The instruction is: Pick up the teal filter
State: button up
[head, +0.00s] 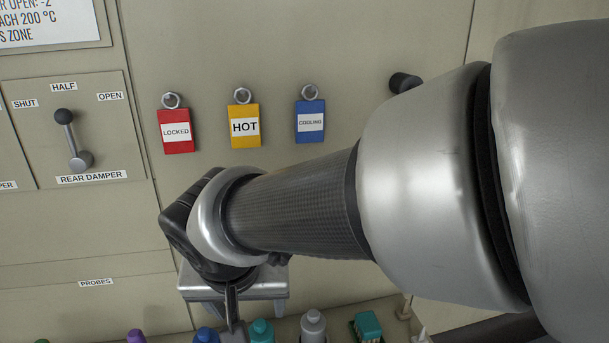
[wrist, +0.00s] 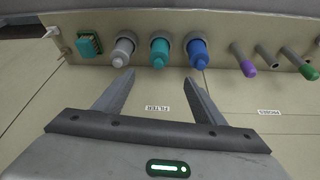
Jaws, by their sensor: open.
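The teal filter (wrist: 160,50) is a rounded teal piece in the middle of a row in the wrist view. A grey one (wrist: 124,48) is to its left and a blue one (wrist: 197,50) to its right. Its top also shows at the bottom of the head view (head: 262,331). My gripper (wrist: 159,78) is open and empty, its two fingers pointing toward the row, with the teal filter between their lines but short of the tips. In the head view my gripper (head: 233,308) is partly hidden by my wrist.
A boxy teal piece (wrist: 89,44) sits at the row's left end in the wrist view. Purple-tipped (wrist: 248,68) and green-tipped (wrist: 309,71) probes are on the right. Red (head: 176,131), yellow (head: 244,126) and blue (head: 310,122) tags hang on the panel.

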aim_at(259, 327)
jog(key=b+x, duration=0.2)
jog(key=x, duration=1)
jog(key=shift+a+f, duration=0.1)
jog(key=shift+f, duration=0.15)
jog(key=shift+w+b+x, duration=0.15)
jog(key=shift+b+x, duration=0.05)
jog(key=shift+x, duration=1.15)
jog(key=shift+w+b+x, duration=0.1)
jog(key=shift+b+x, duration=0.05)
jog(key=shift+x, duration=1.2)
jog(key=shift+d+r, duration=0.1)
jog(key=shift+d, duration=0.15)
jog(key=c, duration=1.2)
notch_tip(259, 327, up, 10)
jog(key=p, duration=0.2)
jog(key=shift+p, duration=0.3)
